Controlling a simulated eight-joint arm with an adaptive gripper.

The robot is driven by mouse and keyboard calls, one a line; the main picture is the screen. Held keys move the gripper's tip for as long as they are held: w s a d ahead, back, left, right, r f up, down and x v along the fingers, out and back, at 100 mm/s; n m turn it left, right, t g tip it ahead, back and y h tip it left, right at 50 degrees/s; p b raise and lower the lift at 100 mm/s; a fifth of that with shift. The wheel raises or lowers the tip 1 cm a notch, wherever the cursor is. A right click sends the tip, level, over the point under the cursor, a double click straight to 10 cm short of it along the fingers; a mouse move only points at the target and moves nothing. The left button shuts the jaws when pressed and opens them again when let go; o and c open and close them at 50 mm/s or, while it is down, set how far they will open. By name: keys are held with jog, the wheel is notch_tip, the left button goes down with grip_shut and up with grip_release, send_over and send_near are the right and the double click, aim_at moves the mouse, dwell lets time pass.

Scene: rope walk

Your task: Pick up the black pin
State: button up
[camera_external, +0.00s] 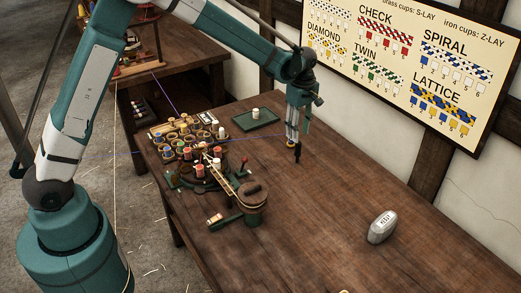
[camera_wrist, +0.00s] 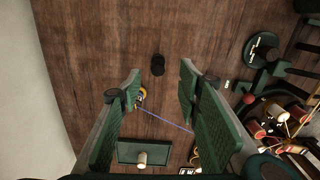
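The black pin (camera_external: 297,153) stands on the wooden table, just under my gripper (camera_external: 293,133) in the external view. In the wrist view the black pin (camera_wrist: 157,65) is seen from above as a small dark round shape. It lies just beyond and between the two green fingertips. My gripper (camera_wrist: 160,84) is open, with a wide gap between its fingers and nothing held. The pin appears apart from both fingers. In the external view the fingers are small, and the exact height gap to the pin is hard to tell.
A green tray (camera_external: 255,119) with a white spool lies behind and left of the pin. A braiding stand (camera_external: 250,194) with red-topped bobbins is to the left. A silver weight (camera_external: 381,227) sits at the right. A thin blue thread (camera_wrist: 168,122) crosses the wrist view.

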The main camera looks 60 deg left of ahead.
aim_at(298, 148)
jog(key=shift+w+f, duration=0.3)
jog(key=shift+f, duration=0.2)
jog(key=shift+f, duration=0.1)
jog(key=shift+f, duration=1.2)
jog(key=shift+f, duration=0.1)
jog(key=shift+s+f, duration=0.1)
jog(key=shift+f, duration=2.4)
jog(key=shift+c, duration=0.7)
grip_shut()
